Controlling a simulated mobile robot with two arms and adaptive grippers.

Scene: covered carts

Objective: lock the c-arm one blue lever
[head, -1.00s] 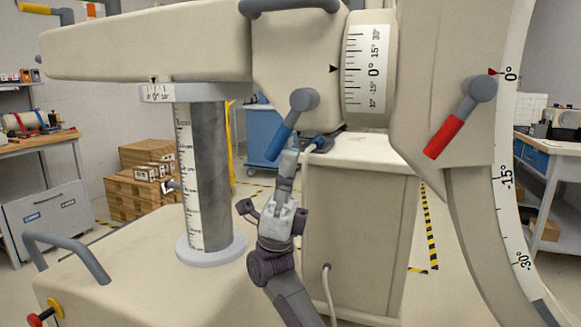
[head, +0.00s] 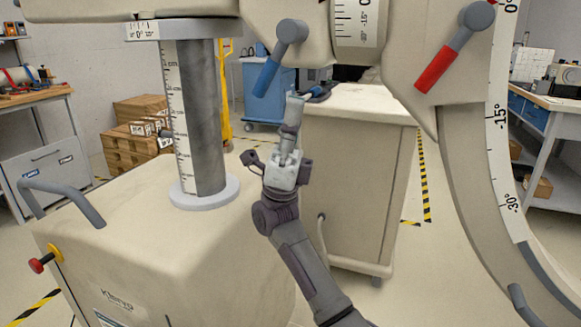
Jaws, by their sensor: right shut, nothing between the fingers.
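The blue lever (head: 267,77) hangs from a grey pivot on the underside of the C-arm's horizontal arm, slanting down and to the left. My right gripper (head: 296,103) reaches up from below with its fingers shut and empty. In the picture its tip is just right of and slightly below the lever's lower end, with a visible gap between them. My left gripper is not in view.
A red lever (head: 437,68) slants on the C-arm body to the right. The column (head: 204,120) stands left on the machine's beige base (head: 150,240). A beige cabinet (head: 365,170) stands behind my right arm, with a dark-and-blue item (head: 318,92) on top.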

